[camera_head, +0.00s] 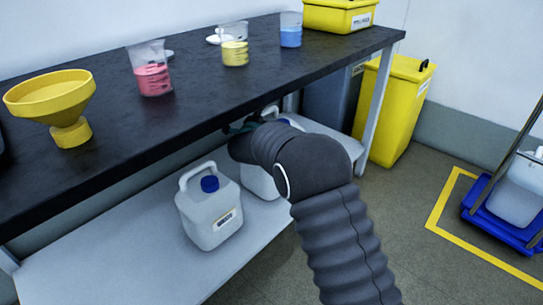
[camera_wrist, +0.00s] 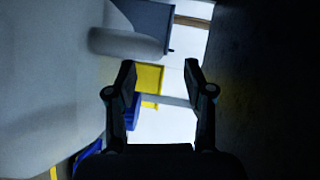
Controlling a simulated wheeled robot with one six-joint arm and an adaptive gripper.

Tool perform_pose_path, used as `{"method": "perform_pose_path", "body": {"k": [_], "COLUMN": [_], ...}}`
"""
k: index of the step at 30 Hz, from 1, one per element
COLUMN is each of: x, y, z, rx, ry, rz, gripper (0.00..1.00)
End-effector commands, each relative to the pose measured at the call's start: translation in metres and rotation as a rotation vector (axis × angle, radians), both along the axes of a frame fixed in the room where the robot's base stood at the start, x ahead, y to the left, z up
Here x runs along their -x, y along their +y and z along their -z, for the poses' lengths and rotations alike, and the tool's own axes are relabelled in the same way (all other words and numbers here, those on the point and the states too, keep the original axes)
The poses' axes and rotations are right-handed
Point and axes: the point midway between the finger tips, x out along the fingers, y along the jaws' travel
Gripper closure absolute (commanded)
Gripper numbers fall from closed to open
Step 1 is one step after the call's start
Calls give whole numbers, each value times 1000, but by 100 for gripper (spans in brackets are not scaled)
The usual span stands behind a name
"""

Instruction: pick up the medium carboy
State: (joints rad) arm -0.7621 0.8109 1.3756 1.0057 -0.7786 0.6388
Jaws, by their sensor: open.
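A white carboy (camera_head: 208,212) with a blue cap, a handle and a label stands upright on the lower shelf. A second white carboy (camera_head: 259,181) stands to its right, mostly hidden behind my arm. I cannot tell by size which is the medium one. My gripper (camera_head: 244,126) is under the bench top, partly hidden by my arm and the bench edge. In the wrist view my gripper (camera_wrist: 160,68) is open, with nothing seen held between its fingers. A large pale carboy body (camera_wrist: 55,80) fills the left there, its rounded handle (camera_wrist: 125,43) just beyond the left finger.
The black bench top (camera_head: 200,95) overhangs the lower shelf (camera_head: 110,265). It carries a yellow funnel (camera_head: 70,135) and several beakers. A yellow bin (camera_head: 395,115) stands beyond the bench. A blue cart (camera_head: 490,215) is at right. The shelf's front left is clear.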

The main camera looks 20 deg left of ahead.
Motion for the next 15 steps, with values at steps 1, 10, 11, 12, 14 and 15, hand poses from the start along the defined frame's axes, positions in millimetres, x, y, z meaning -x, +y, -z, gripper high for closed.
{"method": "perform_pose_path", "body": {"k": [1,10,11,12,14,15], "x": [-4,-39,-42,-45,-48,-49], "y": [0,7,7,8,8,8], "z": [3,12,12,13,13,13], "rx": [0,0,0,0,0,0], "ry": [1,-1,0,0,0,0], "rz": [1,2,2,1,1,1], "gripper": [47,47,47,47,47,47]}}
